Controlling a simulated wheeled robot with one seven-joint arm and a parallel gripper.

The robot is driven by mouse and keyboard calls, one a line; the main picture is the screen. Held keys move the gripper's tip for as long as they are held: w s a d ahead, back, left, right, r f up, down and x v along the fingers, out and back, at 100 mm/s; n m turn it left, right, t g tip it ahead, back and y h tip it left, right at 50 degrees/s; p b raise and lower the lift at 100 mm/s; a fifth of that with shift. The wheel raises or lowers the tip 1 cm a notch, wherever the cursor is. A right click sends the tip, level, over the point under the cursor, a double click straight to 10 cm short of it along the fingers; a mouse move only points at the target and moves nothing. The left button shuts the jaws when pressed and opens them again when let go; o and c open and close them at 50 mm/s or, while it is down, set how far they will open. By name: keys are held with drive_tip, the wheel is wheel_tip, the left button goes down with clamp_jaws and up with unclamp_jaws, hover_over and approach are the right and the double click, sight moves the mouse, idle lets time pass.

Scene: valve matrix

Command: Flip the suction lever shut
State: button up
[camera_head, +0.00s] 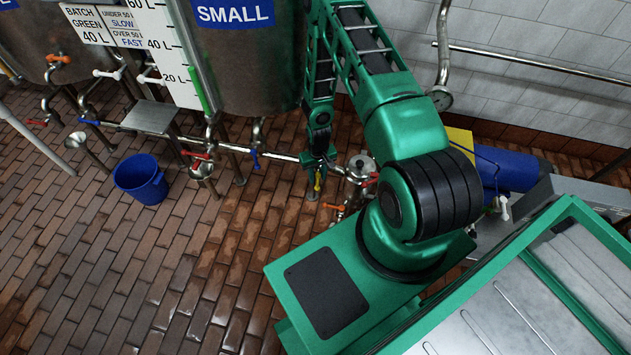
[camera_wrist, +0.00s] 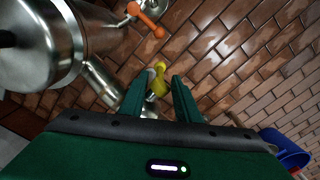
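A yellow lever (camera_wrist: 159,80) shows in the wrist view between the tips of my gripper (camera_wrist: 161,92). The fingers stand on either side of it with narrow gaps, so the gripper looks open around it. Contact cannot be made out. In the head view the yellow lever (camera_head: 317,181) hangs just below my gripper (camera_head: 316,167), by the low steel pipe. No label shows which lever is the suction one. An orange lever (camera_wrist: 147,18) is beyond the fingertips in the wrist view, and it also shows in the head view (camera_head: 334,206).
A steel pump-like vessel (camera_head: 360,166) with a red lever (camera_head: 370,180) stands right of my gripper. The steel pipe (camera_head: 282,156) runs left, with a blue lever (camera_head: 254,158) on it. A blue bucket (camera_head: 141,178) stands on the brick floor, which is mostly clear in front.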

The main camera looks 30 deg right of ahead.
sight(317, 186)
drive_tip(key=shift+f, duration=1.6)
drive_tip(key=shift+c, duration=0.6)
clamp_jaws()
drive_tip(key=shift+a, duration=0.1)
